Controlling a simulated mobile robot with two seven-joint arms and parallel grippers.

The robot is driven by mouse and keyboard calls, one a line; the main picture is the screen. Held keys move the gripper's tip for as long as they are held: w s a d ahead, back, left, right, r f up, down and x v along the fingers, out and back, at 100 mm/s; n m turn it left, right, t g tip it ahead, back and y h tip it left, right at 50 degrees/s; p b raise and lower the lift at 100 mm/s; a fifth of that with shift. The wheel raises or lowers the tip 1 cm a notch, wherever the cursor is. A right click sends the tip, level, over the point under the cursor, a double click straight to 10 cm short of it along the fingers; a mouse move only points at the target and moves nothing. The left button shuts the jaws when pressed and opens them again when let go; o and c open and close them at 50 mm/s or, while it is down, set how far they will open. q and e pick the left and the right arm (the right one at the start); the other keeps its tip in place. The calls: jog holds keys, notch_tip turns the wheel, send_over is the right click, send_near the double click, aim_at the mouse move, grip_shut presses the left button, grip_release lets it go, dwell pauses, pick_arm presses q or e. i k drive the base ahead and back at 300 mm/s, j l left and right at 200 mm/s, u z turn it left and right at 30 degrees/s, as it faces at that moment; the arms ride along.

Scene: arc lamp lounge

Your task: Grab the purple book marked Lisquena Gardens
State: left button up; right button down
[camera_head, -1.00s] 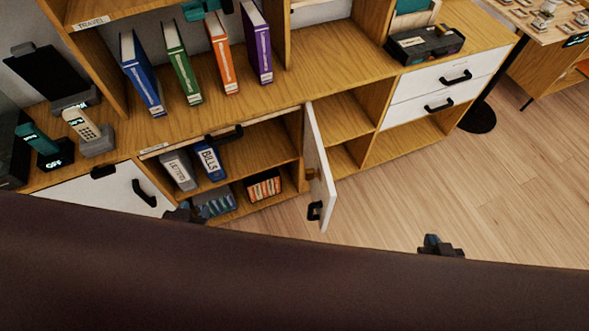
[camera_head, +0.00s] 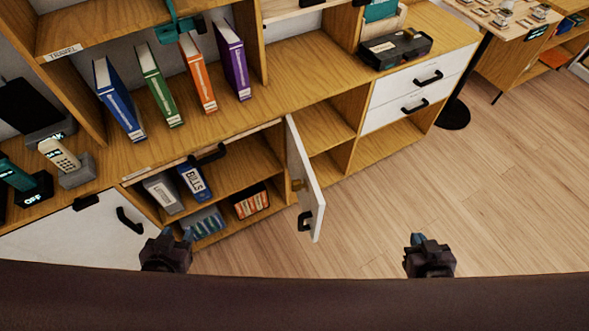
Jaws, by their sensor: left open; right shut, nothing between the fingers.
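A purple book (camera_head: 233,60) stands upright in the shelf compartment on top of the cabinet, at the right end of a row of books. Its spine has pale lettering too small to read. An orange book (camera_head: 197,74) stands to its left, then a green (camera_head: 160,86) and a blue one (camera_head: 118,100). My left gripper (camera_head: 177,236) is low in the picture, in front of the cabinet's lower shelves, open and well away from the books. My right gripper (camera_head: 418,240) is over the floor at lower right, shut and empty.
A white cabinet door (camera_head: 305,185) stands open, jutting out between my grippers. Inside are grey and blue binders (camera_head: 194,182) and a small striped box (camera_head: 250,201). A teal object (camera_head: 180,27) hangs near the orange book's top. The floor (camera_head: 500,185) at right is clear.

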aim_at(230, 45)
jog(key=i+j+u, duration=0.1)
jog(key=j+u, duration=0.25)
jog(key=i+j+u, duration=0.15)
jog(key=j+u, duration=0.25)
jog(key=i+j, duration=0.15)
jog(key=i, duration=0.35)
